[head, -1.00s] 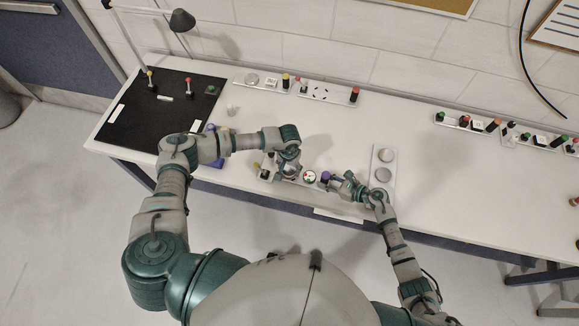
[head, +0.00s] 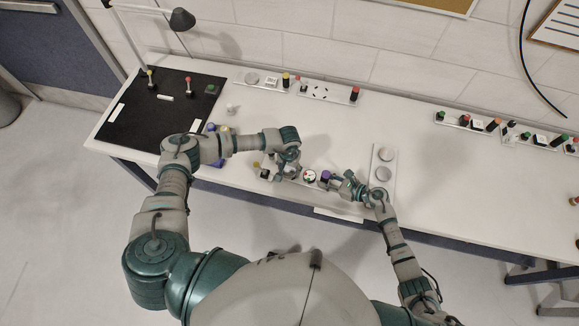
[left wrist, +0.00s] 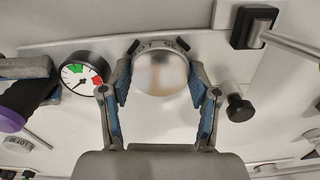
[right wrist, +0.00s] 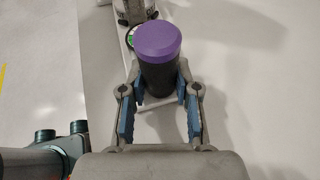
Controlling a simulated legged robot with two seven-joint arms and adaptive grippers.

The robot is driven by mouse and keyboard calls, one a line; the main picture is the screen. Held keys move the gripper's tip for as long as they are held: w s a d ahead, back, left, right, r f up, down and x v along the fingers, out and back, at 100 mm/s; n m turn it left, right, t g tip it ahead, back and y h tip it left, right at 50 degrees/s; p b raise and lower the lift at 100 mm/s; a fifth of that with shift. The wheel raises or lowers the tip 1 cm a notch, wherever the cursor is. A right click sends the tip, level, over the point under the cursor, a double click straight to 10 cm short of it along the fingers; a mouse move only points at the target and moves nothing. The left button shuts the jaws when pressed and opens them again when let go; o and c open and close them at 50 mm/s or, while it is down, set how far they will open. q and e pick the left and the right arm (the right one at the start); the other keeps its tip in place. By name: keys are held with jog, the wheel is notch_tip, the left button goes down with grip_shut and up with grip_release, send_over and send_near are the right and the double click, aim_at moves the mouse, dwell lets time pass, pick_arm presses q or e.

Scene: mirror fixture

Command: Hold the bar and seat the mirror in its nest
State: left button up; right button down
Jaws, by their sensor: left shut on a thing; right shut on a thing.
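The round shiny mirror (left wrist: 160,74) sits between the fingers of my left gripper (left wrist: 160,82), which is shut on it. A dark curved rim with white marks and two black tabs borders its far side; I cannot tell whether the mirror rests fully in the nest. In the head view my left gripper (head: 288,170) hides most of it. My right gripper (right wrist: 158,92) is shut on the black bar (right wrist: 158,78) with a purple cap, which stands up from the fixture plate. The cap also shows in the head view (head: 325,175) and the left wrist view (left wrist: 10,120).
A round gauge (left wrist: 81,75) lies between the mirror and the bar. A black knob (left wrist: 238,108) and a black-based lever (left wrist: 253,26) stand right of the mirror. A plate with two discs (head: 383,172) lies right of my right gripper.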

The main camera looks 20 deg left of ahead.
aim_at(289, 169)
pick_arm(q)
jog(key=shift+f, duration=0.15)
jog(key=o, duration=1.4)
notch_tip(289, 169, up, 12)
jog(key=shift+f, duration=0.1)
